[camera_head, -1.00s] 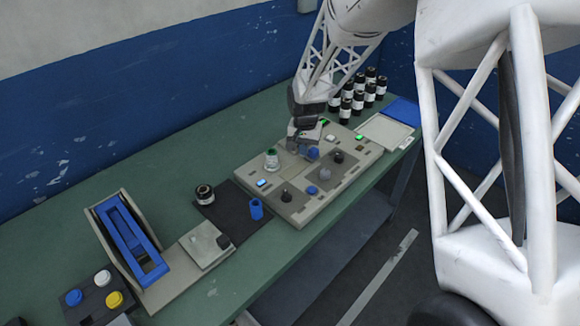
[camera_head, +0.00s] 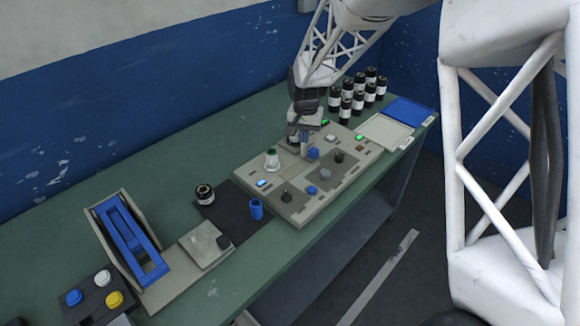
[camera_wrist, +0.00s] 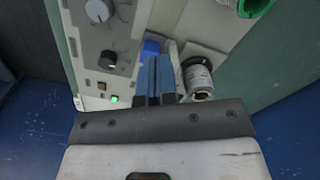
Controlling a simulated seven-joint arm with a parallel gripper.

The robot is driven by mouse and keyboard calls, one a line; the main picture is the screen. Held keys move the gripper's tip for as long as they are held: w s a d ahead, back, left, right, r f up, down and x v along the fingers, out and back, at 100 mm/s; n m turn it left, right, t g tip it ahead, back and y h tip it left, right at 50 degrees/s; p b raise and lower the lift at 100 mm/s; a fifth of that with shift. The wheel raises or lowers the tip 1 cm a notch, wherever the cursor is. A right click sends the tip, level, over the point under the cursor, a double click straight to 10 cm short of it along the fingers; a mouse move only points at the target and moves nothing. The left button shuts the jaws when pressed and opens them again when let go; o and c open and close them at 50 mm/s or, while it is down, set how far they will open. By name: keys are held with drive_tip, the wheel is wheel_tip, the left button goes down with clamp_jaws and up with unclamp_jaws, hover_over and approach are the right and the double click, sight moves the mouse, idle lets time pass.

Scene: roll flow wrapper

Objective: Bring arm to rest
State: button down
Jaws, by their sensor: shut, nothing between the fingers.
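My gripper (camera_head: 299,143) is over the grey control panel (camera_head: 285,212) on the green bench, near its back edge. In the wrist view my gripper (camera_wrist: 155,62) shows its two blue-grey fingers side by side, with nothing held between them. A blue button (camera_head: 313,153) on the panel is close to the fingertips, and it also shows in the wrist view (camera_wrist: 151,47) just past them. I cannot tell whether the fingers touch it.
Several dark bottles (camera_head: 347,108) stand behind the panel at right, near a blue-and-white tray (camera_head: 385,133). A blue-framed roll stand (camera_head: 130,240) and a button box (camera_head: 95,298) are at left.

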idle(0.4)
drive_tip(key=s+d+r+n+t, duration=0.1)
drive_tip(key=s+d+r, duration=0.4)
drive_tip(key=s, duration=0.4)
drive_tip(key=s+d+r, duration=0.2)
drive_tip(key=s+r, duration=0.5)
drive_tip(key=s, duration=0.3)
drive_tip(key=s+d+r+n+t, duration=0.1)
drive_tip(key=s+d+r, duration=0.35)
drive_tip(key=s, duration=0.45)
drive_tip(key=s+d, duration=0.1)
drive_tip(key=s, duration=1.1)
drive_tip(key=shift+r+n+t, duration=0.3)
drive_tip(key=shift+r+n, duration=0.1)
drive_tip(key=shift+d, duration=0.1)
